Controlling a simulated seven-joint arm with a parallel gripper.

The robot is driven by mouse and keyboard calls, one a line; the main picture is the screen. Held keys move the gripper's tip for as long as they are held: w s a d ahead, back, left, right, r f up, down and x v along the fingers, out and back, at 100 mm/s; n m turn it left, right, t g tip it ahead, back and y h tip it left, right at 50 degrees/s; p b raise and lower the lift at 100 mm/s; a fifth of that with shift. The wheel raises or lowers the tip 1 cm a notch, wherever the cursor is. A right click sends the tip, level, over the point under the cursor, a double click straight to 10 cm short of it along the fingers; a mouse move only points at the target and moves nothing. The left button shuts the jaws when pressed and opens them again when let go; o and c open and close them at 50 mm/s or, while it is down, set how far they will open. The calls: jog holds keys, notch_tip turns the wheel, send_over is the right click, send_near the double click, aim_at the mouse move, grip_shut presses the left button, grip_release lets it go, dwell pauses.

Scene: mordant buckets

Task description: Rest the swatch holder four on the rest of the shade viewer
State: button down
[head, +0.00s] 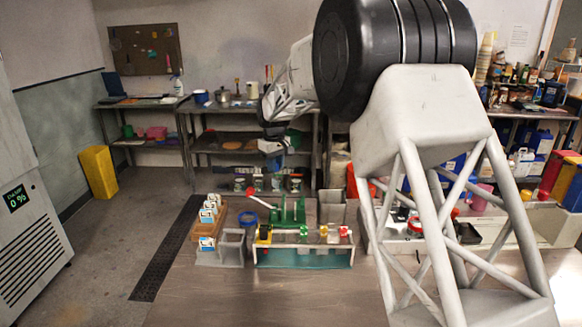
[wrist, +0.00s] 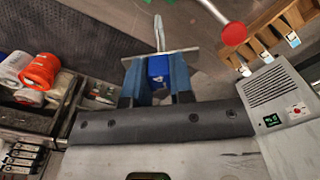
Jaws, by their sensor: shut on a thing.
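My gripper (head: 274,133) hangs in the air above and behind the bench row in the head view. In the wrist view its blue fingers (wrist: 156,92) are shut on a holder with a blue block (wrist: 158,67), a flat grey plate and a thin pale upright piece. I take this to be the swatch holder; its number cannot be read. A pale piece of it (head: 270,147) shows below my gripper. A green stand (head: 289,212) with a red-balled lever (head: 249,191) is on the bench below; I cannot tell whether it is the shade viewer. The ball (wrist: 234,33) also shows in the wrist view.
A wooden rack (head: 194,232) with several white-tagged pieces stands left of the green stand. Grey open bins (head: 231,247) and a pale rail (head: 303,241) carrying small coloured blocks sit in front. The near bench top (head: 260,297) is clear.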

jog(key=s+a+r+n, duration=0.3)
jog(key=s+a, duration=0.2)
jog(key=s, duration=0.2)
jog(key=n, duration=0.7)
send_over(221, 247)
jog(key=w+d, duration=0.2)
jog(key=w, duration=0.2)
jog(key=shift+s+d, duration=0.2)
jog(key=shift+f, duration=0.2)
notch_tip(221, 247, down, 10)
jog(key=shift+f, duration=0.2)
dwell(0.5)
dwell(0.4)
jog(key=c, duration=0.9)
grip_release()
